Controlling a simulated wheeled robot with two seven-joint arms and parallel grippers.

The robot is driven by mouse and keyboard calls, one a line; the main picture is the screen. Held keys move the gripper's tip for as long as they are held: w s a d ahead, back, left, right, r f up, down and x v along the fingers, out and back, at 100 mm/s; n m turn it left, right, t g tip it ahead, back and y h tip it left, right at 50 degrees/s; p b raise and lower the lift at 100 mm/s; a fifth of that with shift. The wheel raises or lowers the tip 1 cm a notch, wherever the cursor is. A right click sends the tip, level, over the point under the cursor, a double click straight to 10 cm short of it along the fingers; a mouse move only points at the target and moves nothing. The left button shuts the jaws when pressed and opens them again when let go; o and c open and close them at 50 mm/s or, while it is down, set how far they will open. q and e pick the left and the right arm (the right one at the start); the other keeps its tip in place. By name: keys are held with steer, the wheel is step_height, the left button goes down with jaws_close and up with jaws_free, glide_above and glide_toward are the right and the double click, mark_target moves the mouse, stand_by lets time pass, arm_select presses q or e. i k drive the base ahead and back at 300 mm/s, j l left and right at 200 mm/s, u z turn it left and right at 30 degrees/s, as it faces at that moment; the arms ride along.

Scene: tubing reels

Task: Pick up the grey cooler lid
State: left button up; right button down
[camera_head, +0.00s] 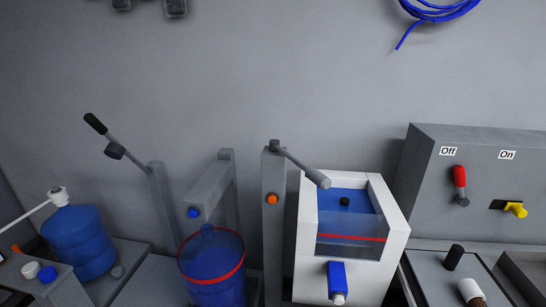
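A flat grey plate (428,272) with an upright black knob (453,257) lies at the lower right, beside the white cooler box (396,226); it looks like the grey cooler lid, though I cannot be sure. Its near part is cut off by the picture's lower edge. The cooler box has a clear front with a red line, blue water inside, a small black knob (344,201) at the water and a blue tap (337,280) with a white tip. Neither of my grippers shows in this view.
A grey control box (430,190) with red and yellow levers stands behind the plate. A brown and white cylinder (471,292) is close to the black knob. Left are a blue-filled clear container (211,264), grey posts and a blue bottle (80,243).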

mark_target(453, 278)
steer(key=l+z, duration=0.1)
steer(key=z, duration=1.25)
